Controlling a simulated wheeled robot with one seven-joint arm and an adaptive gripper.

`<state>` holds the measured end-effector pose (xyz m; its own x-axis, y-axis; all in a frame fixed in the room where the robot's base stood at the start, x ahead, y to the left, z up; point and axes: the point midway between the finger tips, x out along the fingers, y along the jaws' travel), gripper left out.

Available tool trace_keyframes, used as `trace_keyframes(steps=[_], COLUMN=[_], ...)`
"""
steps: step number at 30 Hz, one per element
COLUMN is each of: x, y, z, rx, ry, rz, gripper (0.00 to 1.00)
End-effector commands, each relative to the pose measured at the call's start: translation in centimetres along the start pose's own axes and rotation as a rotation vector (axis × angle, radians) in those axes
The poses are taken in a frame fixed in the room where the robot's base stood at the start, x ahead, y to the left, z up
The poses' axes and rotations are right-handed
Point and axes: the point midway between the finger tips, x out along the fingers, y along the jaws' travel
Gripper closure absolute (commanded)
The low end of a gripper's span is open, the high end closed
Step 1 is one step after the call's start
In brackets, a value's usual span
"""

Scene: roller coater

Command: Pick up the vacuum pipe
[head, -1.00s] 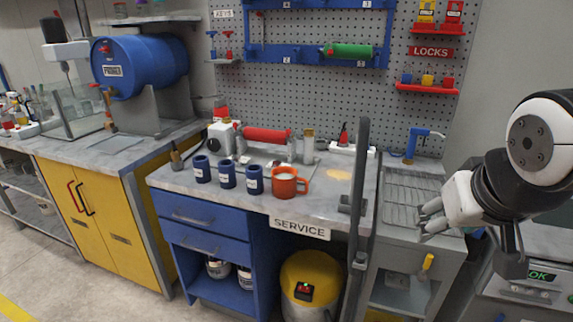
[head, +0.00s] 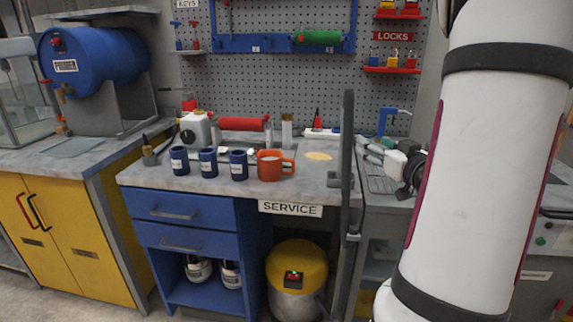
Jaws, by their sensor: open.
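A dark grey upright pipe (head: 348,120), which looks like the vacuum pipe, stands at the right end of the service bench. It rises above the bench top and runs down past its front edge, beside a yellow-topped canister (head: 297,267). My gripper (head: 366,152) is open, just right of the pipe at about bench-top height. The fingers point left toward the pipe. I cannot tell whether they touch it. My white arm covers much of the right side of the view.
An orange mug (head: 270,166) and three dark blue cups (head: 208,162) stand on the bench (head: 310,181) left of the pipe. A blue hook-shaped tool (head: 388,120) stands behind my gripper. Floor in front of the yellow cabinet (head: 75,240) is clear.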

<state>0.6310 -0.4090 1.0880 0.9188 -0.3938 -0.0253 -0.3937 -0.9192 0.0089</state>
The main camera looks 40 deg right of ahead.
Motion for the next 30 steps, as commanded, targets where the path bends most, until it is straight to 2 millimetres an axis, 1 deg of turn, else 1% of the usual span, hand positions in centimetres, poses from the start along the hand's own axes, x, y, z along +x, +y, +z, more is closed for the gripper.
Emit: trace_keyframes(steps=[2, 5, 8, 12, 15, 18, 25, 30], x=[-0.3, 0.3, 1.9, 4.7, 6.3, 7.5, 9.0, 11.4], y=[0.4, 0.5, 0.3, 0.3, 0.3, 0.2, 0.2, -0.1], z=[0.3, 0.2, 0.1, 0.1, 0.0, -0.1, -0.2, -0.8], rx=[0.011, 0.014, 0.014, 0.014, 0.014, 0.014, 0.014, 0.013], ry=[0.015, 0.026, 0.026, 0.026, 0.026, 0.026, 0.025, 0.027], rz=[-0.007, -0.015, -0.017, -0.017, -0.016, -0.015, -0.014, -0.015], gripper=[0.49, 0.49, 0.49, 0.49, 0.49, 0.49, 0.49, 0.49])
